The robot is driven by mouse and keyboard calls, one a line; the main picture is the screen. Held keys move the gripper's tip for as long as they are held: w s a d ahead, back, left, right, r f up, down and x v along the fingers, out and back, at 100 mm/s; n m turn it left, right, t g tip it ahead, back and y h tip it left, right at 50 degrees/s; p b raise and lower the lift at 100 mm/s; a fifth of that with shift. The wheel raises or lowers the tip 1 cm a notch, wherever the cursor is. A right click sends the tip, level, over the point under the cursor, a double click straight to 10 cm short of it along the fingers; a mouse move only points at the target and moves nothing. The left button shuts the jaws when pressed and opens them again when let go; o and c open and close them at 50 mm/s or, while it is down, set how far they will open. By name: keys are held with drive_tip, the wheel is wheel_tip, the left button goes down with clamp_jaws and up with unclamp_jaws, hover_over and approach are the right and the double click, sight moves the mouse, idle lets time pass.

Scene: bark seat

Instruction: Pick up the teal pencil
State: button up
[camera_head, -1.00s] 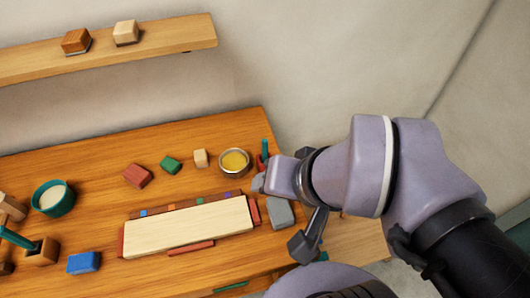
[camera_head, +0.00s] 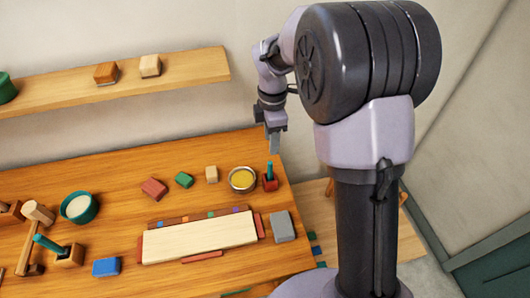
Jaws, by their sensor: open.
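A thin teal stick, which looks like a teal pencil (camera_head: 269,169), stands upright in a small red holder (camera_head: 270,184) near the right back of the table. A second, thicker teal stick (camera_head: 48,243) leans in a wooden block (camera_head: 70,257) at the left; I cannot tell which of the two is the pencil meant. My gripper (camera_head: 273,145) points down, open and empty, just above and behind the right stick in the picture. It appears apart from the stick, though the depth between them is hard to judge.
A metal-rimmed bowl with yellow contents (camera_head: 243,180) stands close left of the red holder. A grey block (camera_head: 283,226) and a pale board (camera_head: 200,238) lie in front. A teal bowl (camera_head: 78,207) is at left. A shelf (camera_head: 190,68) is on the wall behind.

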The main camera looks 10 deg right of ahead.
sight(271, 163)
wheel_tip(271, 163, down, 10)
drive_tip(key=b, duration=0.3)
drive_tip(key=shift+f, duration=0.2)
drive_tip(key=f+b, duration=0.2)
drive_tip(key=f, duration=0.3)
drive_tip(key=shift+w+f, duration=0.15)
drive_tip(key=shift+w, duration=0.05)
clamp_jaws()
